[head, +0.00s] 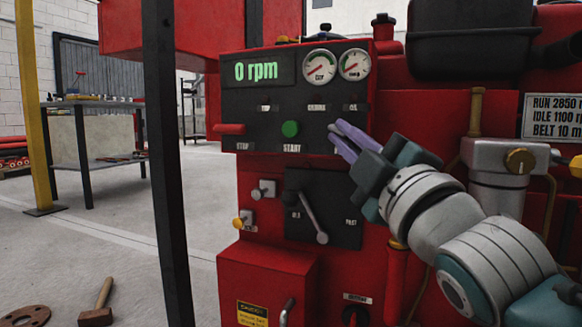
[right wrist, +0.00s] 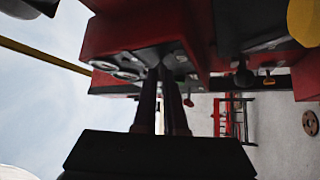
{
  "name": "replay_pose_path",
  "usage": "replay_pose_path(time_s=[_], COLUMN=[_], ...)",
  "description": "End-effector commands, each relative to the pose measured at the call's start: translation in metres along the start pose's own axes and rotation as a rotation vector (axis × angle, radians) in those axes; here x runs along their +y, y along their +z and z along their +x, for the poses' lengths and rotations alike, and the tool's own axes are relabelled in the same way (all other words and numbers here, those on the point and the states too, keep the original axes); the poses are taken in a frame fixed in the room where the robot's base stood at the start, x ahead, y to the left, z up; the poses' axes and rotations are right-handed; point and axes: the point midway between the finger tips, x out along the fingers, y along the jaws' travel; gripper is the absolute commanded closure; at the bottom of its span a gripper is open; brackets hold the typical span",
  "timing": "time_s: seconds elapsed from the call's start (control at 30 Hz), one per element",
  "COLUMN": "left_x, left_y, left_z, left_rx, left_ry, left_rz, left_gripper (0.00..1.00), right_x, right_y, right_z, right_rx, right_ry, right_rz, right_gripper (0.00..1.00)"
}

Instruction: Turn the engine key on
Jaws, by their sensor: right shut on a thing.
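The engine's dark control panel (head: 240,115) shows a green "0 rpm" readout (head: 256,71) and a green START button (head: 290,129). My right gripper (head: 335,132) reaches in from the right. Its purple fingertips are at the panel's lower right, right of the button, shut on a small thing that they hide. By its place this is the engine key, but I cannot see its shape or angle. In the right wrist view the two fingers (right wrist: 162,75) come close together against the panel. My left gripper is in neither view.
A lever (head: 314,218) is on the black plate below. A black post (head: 165,160) stands to the left. A mallet (head: 98,308) lies on the floor.

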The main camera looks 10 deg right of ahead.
Motion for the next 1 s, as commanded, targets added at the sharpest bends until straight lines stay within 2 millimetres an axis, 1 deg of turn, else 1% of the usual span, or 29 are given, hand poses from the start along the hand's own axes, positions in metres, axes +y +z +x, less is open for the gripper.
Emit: replay_pose_path(time_s=[0.03, 0.1, 0.3, 0.4, 0.63, 1.0], left_x=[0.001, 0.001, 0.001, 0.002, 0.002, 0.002], left_y=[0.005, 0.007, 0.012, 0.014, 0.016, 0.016], left_z=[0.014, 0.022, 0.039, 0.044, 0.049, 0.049], left_rx=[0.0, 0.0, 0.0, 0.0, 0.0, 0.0], left_ry=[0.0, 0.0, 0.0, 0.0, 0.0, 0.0], left_rz=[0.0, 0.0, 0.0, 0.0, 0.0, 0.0], left_gripper=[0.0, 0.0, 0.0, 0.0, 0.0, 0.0], right_x=[-0.008, -0.008, -0.008, -0.007, -0.006, -0.005], right_y=[0.003, 0.002, 0.001, 0.001, 0.0, 0.0], right_z=[-0.003, -0.002, -0.001, -0.001, 0.0, 0.001], right_rx=[-0.003, -0.002, -0.002, -0.002, -0.002, -0.002], right_ry=[0.026, 0.061, 0.139, 0.166, 0.196, 0.2], right_rz=[0.031, 0.066, 0.143, 0.168, 0.198, 0.203], right_gripper=[1.0, 1.0, 1.0, 1.0, 1.0, 1.0])
